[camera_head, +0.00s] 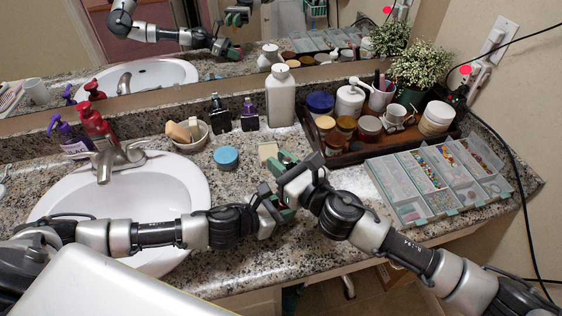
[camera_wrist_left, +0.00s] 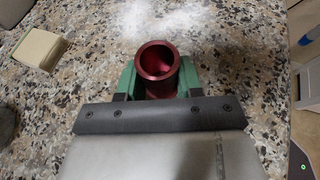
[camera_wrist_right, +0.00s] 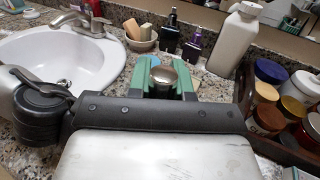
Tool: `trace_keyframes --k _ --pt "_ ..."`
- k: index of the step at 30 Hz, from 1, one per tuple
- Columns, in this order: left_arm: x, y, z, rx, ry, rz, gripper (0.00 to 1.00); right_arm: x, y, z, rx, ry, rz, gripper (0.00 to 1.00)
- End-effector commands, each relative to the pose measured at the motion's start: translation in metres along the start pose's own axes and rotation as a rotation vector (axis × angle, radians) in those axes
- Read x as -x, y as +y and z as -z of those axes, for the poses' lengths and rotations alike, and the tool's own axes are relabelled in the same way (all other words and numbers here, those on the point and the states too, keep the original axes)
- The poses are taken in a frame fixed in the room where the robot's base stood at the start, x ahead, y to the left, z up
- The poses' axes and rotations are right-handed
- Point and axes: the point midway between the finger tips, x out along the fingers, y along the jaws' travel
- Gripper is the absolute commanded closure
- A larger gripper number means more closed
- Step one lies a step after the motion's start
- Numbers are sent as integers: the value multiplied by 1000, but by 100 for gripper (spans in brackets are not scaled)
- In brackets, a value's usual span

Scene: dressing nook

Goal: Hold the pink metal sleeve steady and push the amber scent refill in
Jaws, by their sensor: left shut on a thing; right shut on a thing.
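The pink metal sleeve (camera_wrist_left: 158,65) shows deep red in the left wrist view, its round open end facing that camera; the bore looks empty. My left gripper (camera_wrist_left: 158,80) is shut around it with green fingers on both sides. In the right wrist view my right gripper (camera_wrist_right: 173,78) is shut on a small round piece with a silvery top, seemingly the amber scent refill (camera_wrist_right: 180,74); its amber colour is hard to make out. In the head view my right gripper (camera_head: 284,161) is just beyond my left gripper (camera_head: 282,208), apart from it. Both held pieces are mostly hidden there.
A beige block (camera_head: 267,151) and a blue round tin (camera_head: 226,158) stand close behind the grippers. The sink (camera_head: 140,195) lies left, a dark tray (camera_head: 340,163) of jars behind right, and a clear bead organizer (camera_head: 412,210) right. A wall mirror runs behind.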

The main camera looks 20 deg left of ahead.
Motion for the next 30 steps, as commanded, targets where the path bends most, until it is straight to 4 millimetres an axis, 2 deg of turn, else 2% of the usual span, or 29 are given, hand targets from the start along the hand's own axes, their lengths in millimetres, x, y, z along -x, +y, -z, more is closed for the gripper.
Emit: trace_keyframes --k 9,16,22,30 --pt "0 0 3 2 7 0 87 0 0 40 -6 1 -2 100" --pt "0 -1 4 2 8 0 87 0 0 61 -4 0 -4 100" --pt "0 -1 4 2 8 0 87 0 1 70 -3 1 -7 100" --pt "0 -1 5 3 9 0 87 0 0 71 -1 1 -7 100"
